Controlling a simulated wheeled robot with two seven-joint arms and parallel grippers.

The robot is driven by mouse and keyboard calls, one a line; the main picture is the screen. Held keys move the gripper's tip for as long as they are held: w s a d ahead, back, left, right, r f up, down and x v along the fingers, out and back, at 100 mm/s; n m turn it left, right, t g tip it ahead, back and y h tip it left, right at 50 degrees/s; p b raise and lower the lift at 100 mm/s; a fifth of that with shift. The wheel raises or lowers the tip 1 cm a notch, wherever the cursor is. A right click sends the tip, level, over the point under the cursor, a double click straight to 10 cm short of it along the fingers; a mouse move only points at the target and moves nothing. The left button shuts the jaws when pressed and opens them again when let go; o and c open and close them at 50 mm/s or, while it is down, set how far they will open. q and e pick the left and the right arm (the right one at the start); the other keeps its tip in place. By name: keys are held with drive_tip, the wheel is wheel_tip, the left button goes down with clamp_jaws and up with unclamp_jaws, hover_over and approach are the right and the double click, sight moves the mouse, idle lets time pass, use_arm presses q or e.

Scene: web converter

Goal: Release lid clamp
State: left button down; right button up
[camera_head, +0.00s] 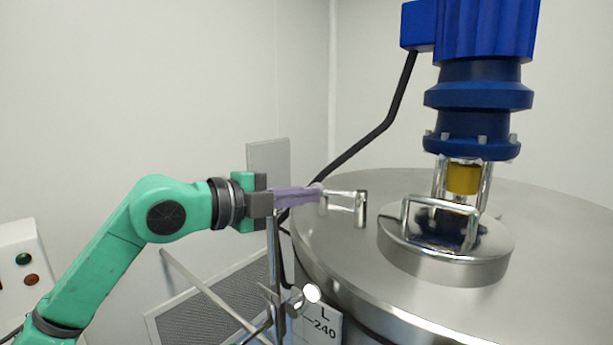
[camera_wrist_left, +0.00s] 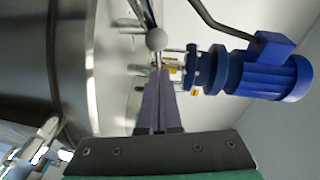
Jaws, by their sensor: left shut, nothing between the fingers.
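My left gripper (camera_head: 312,195) reaches in from the left at the edge of the steel vessel lid (camera_head: 420,292). Its purple fingers are shut with nothing between them. A metal lid clamp (camera_head: 345,196) stands at the lid's left edge, with a bar pointing towards my fingertips. In the left wrist view, the clamp's round knob (camera_wrist_left: 156,40) shows just beyond the tips of the closed left gripper (camera_wrist_left: 158,75). I cannot tell whether they touch. My right gripper is in neither view.
A second clamp (camera_head: 303,296) with a round end sits lower on the vessel's side, near an "L –240" label (camera_head: 322,328). A hatch with a handle (camera_head: 440,263) and a blue motor (camera_head: 480,90) stand on the lid. A control box (camera_head: 22,262) is at the left.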

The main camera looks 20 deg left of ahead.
use_arm(q)
drive_tip(key=shift+w+a+f+p, duration=0.1)
drive_tip(key=shift+w+a+p, duration=0.25)
drive_tip(key=shift+w, duration=0.5)
drive_tip(key=shift+w+a+f, duration=0.1)
drive_tip(key=shift+a, duration=0.05)
drive_tip(key=shift+w, duration=0.1)
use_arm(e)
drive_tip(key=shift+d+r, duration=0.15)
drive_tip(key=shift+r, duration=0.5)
use_arm(q)
drive_tip(key=shift+w, duration=0.25)
drive_tip(key=shift+w+a+p, duration=0.3)
drive_tip(key=shift+w+p, duration=0.5)
drive_tip(key=shift+w, duration=0.25)
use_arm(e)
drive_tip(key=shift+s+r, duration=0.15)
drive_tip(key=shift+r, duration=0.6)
use_arm(q)
drive_tip(key=shift+a, duration=0.15)
